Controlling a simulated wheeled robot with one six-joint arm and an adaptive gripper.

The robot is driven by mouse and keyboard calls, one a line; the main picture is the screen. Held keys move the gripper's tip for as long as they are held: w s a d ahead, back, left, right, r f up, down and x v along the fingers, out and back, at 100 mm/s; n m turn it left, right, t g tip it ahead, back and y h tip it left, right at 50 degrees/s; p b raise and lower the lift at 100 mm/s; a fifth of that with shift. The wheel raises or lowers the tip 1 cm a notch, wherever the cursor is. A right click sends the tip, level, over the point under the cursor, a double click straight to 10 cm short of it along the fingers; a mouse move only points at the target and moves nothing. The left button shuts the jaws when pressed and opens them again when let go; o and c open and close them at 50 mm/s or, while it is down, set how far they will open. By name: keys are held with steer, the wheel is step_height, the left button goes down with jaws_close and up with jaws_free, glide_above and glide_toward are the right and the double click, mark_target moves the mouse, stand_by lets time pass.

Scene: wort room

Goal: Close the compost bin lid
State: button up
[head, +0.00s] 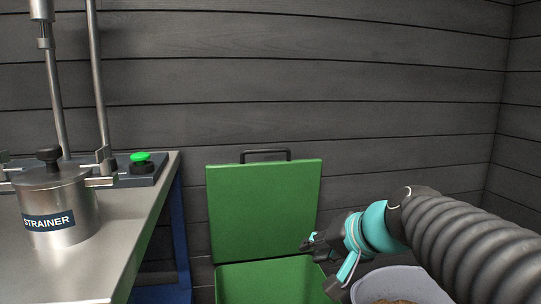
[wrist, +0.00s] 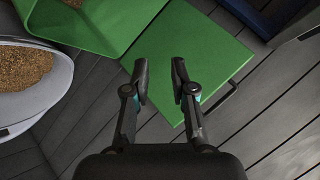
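The green compost bin (head: 270,282) stands on the floor at the lower middle of the head view, with its lid (head: 262,205) raised upright against the dark wall side. A dark handle (head: 266,155) runs along the lid's top edge. In the wrist view the lid (wrist: 203,42) lies beyond my fingertips, with its handle (wrist: 220,101) to the right and the bin (wrist: 112,24) at upper left. My gripper (wrist: 161,80) is open, with a gap and nothing between its fingers. In the head view my gripper (head: 312,243) is at the lid's lower right; whether it touches is unclear.
A pale pail (head: 376,286) of brown grain stands right of the bin, partly hidden by my arm. A steel table (head: 130,225) on the left bears a strainer pot (head: 58,203) and a green button (head: 141,157). Plank walls stand behind; bare plank surface shows in the wrist view.

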steer(key=w+a+r+m+t+y, duration=0.25)
steer(key=w+r, duration=0.25)
steer(key=w, duration=0.5)
steer(key=m+t+y+b, duration=0.2)
steer(key=m+t, duration=0.1)
steer(key=m, duration=0.1)
glide_toward(269, 151)
steer(key=p+x, duration=0.3)
steer(key=x, duration=0.7)
steer(key=shift+w+a, duration=0.2)
steer(key=shift+w, duration=0.05)
steer(key=shift+f, duration=0.1)
jaws_close()
